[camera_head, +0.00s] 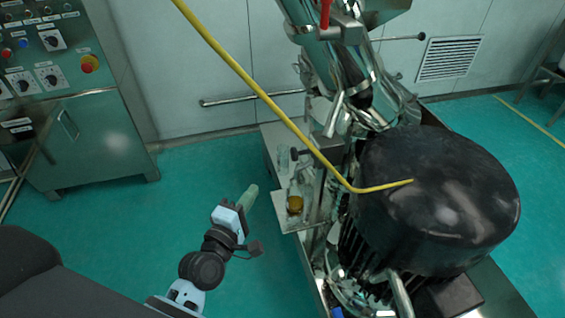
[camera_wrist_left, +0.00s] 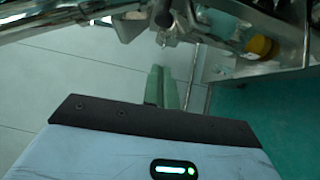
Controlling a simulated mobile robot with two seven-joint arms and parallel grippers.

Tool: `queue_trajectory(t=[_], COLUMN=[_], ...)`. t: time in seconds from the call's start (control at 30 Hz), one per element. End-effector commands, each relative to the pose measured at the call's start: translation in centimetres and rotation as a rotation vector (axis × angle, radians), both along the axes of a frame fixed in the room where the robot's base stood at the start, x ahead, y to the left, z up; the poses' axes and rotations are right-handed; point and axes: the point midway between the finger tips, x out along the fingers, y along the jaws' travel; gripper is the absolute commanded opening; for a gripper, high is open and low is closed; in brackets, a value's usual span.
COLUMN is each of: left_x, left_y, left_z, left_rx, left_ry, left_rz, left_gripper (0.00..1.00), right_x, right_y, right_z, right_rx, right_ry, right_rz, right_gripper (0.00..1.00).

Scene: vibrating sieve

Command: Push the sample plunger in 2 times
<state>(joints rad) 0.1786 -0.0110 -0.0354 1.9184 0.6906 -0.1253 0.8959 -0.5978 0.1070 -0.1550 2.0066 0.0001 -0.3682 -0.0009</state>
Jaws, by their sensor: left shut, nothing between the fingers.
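My left gripper (camera_head: 250,194) is shut and empty. It is in the air left of the machine's side shelf, apart from everything. In the left wrist view its green fingers (camera_wrist_left: 161,88) point up the picture. A small dark knob (camera_head: 295,154) on a short rod, which looks like the sample plunger, sits at the machine's side above the shelf. A dark round end (camera_wrist_left: 163,16) near the top of the wrist view may be the same knob. A glass bottle with amber liquid (camera_head: 295,204) stands on the shelf; its amber part (camera_wrist_left: 259,46) also shows in the wrist view. My right gripper is out of view.
A black motor drum (camera_head: 440,200) fills the right. A yellow cable (camera_head: 262,95) crosses above the shelf (camera_head: 287,222). A control cabinet (camera_head: 85,140) stands at the left. Green floor (camera_head: 185,185) is clear between cabinet and machine.

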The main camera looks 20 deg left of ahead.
Motion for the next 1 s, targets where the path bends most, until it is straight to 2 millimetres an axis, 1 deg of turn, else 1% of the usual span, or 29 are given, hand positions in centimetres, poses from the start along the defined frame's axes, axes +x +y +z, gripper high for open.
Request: queue_trajectory(t=[0.17, 0.4, 0.63, 0.67, 0.8, 1.0], left_x=[2.0, 5.9, 9.5, 9.8, 11.0, 12.0], left_y=[-0.2, -0.6, -1.1, -1.1, -2.8, -3.9], left_z=[0.0, 0.0, 0.1, 0.1, 0.3, 0.4], left_rx=[-0.002, -0.002, -0.002, -0.002, -0.004, -0.001], left_ry=[-0.003, -0.001, 0.001, 0.001, 0.0, 0.0], left_rz=[0.001, 0.001, 0.0, 0.0, 0.0, 0.001], left_gripper=[0.0, 0.0, 0.0, 0.0, 0.0, 0.0], right_x=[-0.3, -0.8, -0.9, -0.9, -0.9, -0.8], right_y=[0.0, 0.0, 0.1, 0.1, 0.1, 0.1], right_z=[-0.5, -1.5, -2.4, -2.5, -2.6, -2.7], right_rx=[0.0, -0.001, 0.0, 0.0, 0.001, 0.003], right_ry=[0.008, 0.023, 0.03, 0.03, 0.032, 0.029], right_rz=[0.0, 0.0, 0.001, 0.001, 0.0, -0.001], right_gripper=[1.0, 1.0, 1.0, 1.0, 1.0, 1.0])
